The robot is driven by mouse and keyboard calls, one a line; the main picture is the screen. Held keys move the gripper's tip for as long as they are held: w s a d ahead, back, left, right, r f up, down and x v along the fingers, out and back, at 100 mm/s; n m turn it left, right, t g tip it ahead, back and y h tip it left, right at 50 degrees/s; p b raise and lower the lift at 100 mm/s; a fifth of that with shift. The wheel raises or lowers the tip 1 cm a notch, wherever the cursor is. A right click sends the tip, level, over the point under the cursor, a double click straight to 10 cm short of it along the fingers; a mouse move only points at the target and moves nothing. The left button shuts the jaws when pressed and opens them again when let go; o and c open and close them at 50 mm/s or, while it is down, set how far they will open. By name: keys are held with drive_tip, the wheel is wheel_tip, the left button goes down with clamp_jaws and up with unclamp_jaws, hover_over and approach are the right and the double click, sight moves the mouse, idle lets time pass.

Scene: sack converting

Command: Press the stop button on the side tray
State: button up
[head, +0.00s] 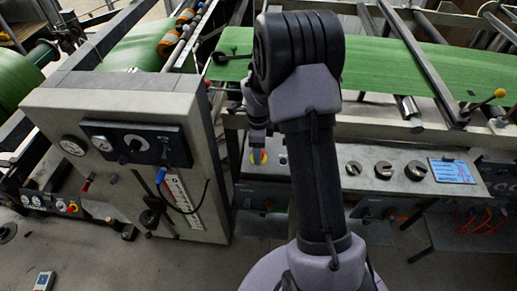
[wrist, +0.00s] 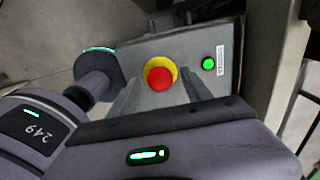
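The stop button (wrist: 159,77) is a red mushroom head on a yellow disc, on the grey top of the side tray (wrist: 232,37). In the head view the button (head: 258,157) shows just below my gripper (head: 258,135), partly covered by it. In the wrist view my gripper (wrist: 161,88) has two grey fingers standing apart, one on each side of the button, with nothing between them. I cannot tell whether the fingers touch the button or the tray.
A small green button (wrist: 209,64) with a white label sits right of the stop button. Black knobs (head: 383,169) and a blue screen (head: 451,171) are further right. A grey control cabinet (head: 130,150) stands close on the left. Green sheet (head: 385,60) runs behind.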

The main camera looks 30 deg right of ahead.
wheel_tip(320, 180, up, 18)
drive_tip(key=p, duration=0.5)
drive_tip(key=shift+f, duration=0.25)
